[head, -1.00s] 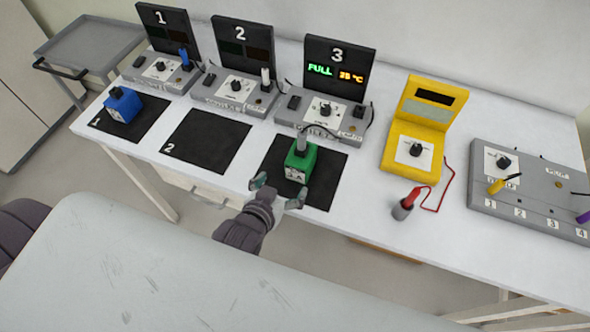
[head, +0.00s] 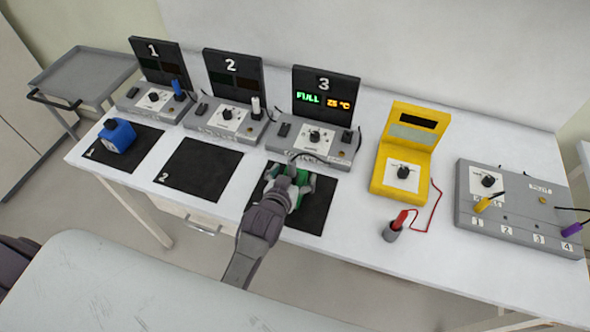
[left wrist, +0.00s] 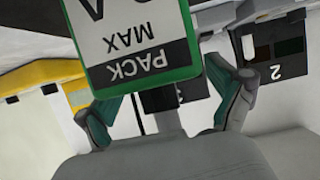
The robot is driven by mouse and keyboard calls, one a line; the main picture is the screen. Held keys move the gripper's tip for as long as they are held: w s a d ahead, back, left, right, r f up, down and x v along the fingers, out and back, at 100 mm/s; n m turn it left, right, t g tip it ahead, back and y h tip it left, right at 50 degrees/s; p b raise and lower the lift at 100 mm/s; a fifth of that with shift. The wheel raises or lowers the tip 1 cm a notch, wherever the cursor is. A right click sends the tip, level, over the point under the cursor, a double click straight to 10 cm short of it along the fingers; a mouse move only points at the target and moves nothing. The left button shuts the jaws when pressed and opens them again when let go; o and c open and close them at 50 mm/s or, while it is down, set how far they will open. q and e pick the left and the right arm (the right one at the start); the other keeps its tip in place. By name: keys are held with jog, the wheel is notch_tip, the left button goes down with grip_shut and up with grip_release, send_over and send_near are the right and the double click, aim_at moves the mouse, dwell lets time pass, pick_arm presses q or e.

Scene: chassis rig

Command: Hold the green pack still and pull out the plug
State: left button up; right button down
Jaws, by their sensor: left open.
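The green pack (head: 303,188) stands on the black mat of station 3, mostly hidden behind my left gripper (head: 291,181) in the head view. In the left wrist view, the pack (left wrist: 140,50) shows its label upside down, between the two open fingers of the gripper (left wrist: 165,92). I cannot tell whether either finger touches it. The plug on top of the pack is hidden by the gripper; a dark cable (head: 300,156) shows just behind it. My right gripper is not in view.
Station 3's charger (head: 313,141) stands behind the pack, its display reading FULL. A blue pack (head: 117,135) sits on mat 1, and mat 2 (head: 198,170) is empty. A yellow meter (head: 403,165) with a red probe (head: 399,220) and a grey panel (head: 520,210) are at the right.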

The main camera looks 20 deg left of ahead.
pick_arm(q)
jog(key=shift+w+f, duration=0.2)
jog(key=shift+w, duration=0.35)
jog(key=c, duration=1.6)
